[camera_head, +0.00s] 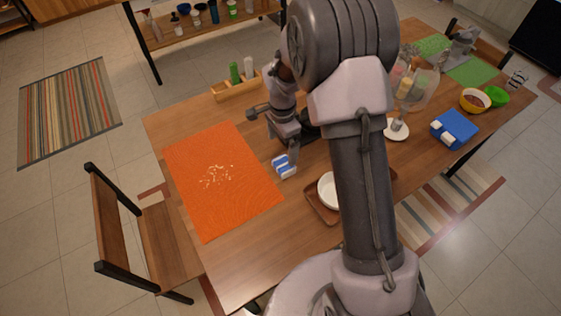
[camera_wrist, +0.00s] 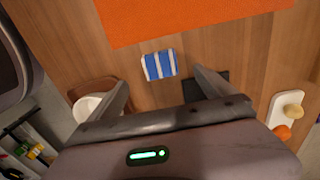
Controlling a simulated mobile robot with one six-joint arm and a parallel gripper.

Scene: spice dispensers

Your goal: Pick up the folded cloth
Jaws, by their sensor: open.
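The folded cloth (camera_head: 284,166) is a small blue and white striped bundle on the wooden table, just right of the orange mat (camera_head: 215,200). In the wrist view the cloth (camera_wrist: 159,65) lies ahead of my gripper, near the mat's edge. My gripper (camera_wrist: 158,80) is open, with its two fingers apart and nothing between them. The cloth shows beyond the fingertips, between their lines. In the head view my arm hides part of the table, and the fingertips are hard to make out.
A wooden tray with a white bowl (camera_head: 327,190) stands close to the cloth, partly behind my arm. Pale crumbs (camera_head: 216,176) lie on the mat. A wooden rack with bottles (camera_head: 237,88) is at the back edge. A blue box (camera_head: 454,130) and bowls (camera_head: 474,101) are at right.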

